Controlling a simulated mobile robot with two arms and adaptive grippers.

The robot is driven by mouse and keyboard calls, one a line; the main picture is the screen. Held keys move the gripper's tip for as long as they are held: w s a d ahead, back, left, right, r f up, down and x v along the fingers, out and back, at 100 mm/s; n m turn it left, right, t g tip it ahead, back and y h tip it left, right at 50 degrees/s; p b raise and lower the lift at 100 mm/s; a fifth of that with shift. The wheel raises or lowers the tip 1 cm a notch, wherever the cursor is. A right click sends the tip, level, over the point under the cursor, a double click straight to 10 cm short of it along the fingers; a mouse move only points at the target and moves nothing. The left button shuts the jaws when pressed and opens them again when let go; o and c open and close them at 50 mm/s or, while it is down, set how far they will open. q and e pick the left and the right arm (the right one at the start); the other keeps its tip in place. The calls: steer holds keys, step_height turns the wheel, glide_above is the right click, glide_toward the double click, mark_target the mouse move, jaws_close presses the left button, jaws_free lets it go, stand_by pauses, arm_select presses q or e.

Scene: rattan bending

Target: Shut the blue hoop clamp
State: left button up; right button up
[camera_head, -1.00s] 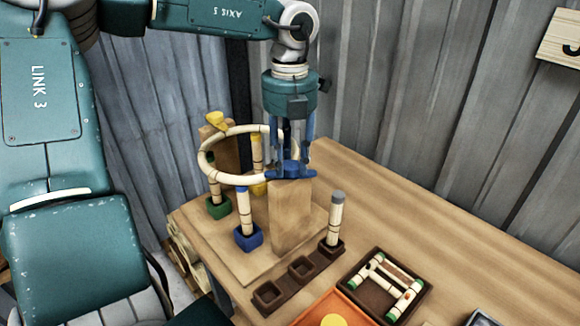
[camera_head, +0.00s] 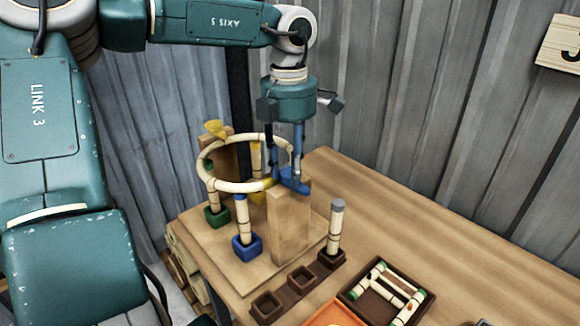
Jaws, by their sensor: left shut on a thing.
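The blue hoop clamp (camera_head: 295,187) sits on top of a wooden post (camera_head: 290,228), where the pale rattan hoop (camera_head: 235,187) meets it. Its blue part lies slanted across the post top. My left gripper (camera_head: 286,176) points straight down from above and is shut on the blue clamp, its two blue fingers on either side. The fingers hide part of the clamp, so I cannot tell whether it is fully closed over the hoop. A yellow clamp (camera_head: 215,129) shows at the hoop's far left side. My right gripper is not in view.
A brown tray (camera_head: 428,303) holds rattan pieces. An orange tray (camera_head: 333,314) is at the front.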

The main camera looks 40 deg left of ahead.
mark_target(286, 173)
arm_select(q)
steer(key=shift+s+f+m, duration=0.2)
steer(key=shift+s+m, duration=0.05)
steer(key=shift+m, duration=0.25)
steer(key=o, duration=1.1)
steer(key=shift+s+r, duration=0.1)
steer(key=shift+a, duration=0.1)
steer(key=shift+r, duration=0.5)
step_height(286, 173, up, 11)
steer(key=shift+r, duration=0.1)
